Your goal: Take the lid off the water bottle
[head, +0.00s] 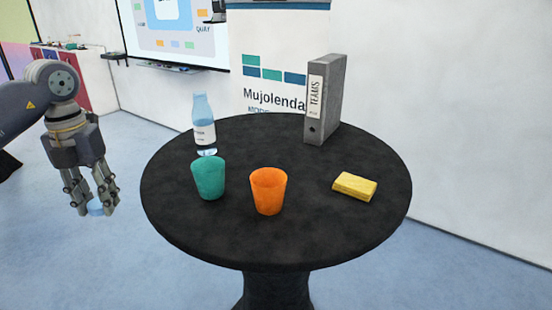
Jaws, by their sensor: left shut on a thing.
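The water bottle (204,125) stands upright on the round black table at the back left. It is clear blue with a white label, and no lid shows on its top. My left gripper (95,208) is left of the table, off its edge, pointing down. It is shut on a small light-blue lid (96,209), which shows between the fingertips. The lid is apart from the bottle. My right gripper is not in view.
The round black table (320,240) also holds a teal cup (208,178), an orange cup (268,191), a yellow sponge-like block (355,186) and a grey binder (326,98). A banner (275,50) stands behind.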

